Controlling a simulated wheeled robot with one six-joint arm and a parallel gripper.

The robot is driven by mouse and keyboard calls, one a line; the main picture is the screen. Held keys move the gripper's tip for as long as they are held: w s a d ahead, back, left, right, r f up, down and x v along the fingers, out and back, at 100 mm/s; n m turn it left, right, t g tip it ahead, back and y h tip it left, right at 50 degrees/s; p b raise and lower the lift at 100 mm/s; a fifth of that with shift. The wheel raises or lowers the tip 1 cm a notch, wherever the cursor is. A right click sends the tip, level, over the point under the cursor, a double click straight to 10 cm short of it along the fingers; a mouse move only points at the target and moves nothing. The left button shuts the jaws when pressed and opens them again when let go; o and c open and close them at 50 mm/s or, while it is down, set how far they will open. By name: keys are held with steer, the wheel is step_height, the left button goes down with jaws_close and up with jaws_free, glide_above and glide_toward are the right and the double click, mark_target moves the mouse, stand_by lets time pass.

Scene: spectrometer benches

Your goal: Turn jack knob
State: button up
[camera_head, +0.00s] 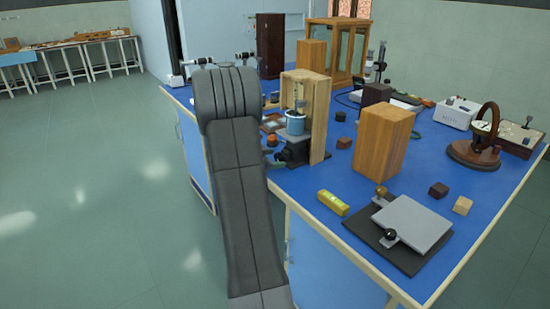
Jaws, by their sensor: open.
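A low jack with a grey top plate (412,222) lies on a dark base at the front right of the blue bench. A black round knob (390,235) is at its near left side, and a brass-coloured knob (381,191) is at its far left corner. A blue vessel (295,123) stands on a dark support (296,150) inside a wooden frame (318,105); I cannot tell whether that support is a jack. My arm rises in front of the bench's left part. I cannot make out my gripper; my arm hides what is behind it.
A tall wooden block (382,142) stands behind the jack. A yellow block (332,203) lies left of it, and small dark (438,190) and light (462,205) blocks lie right. A ring-shaped instrument (478,150) stands further right. The floor (110,210) at left is clear.

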steer(key=shift+w+d+f, duration=0.2)
steer(key=shift+w+d, duration=0.15)
steer(key=shift+d, duration=0.05)
steer(key=c, duration=1)
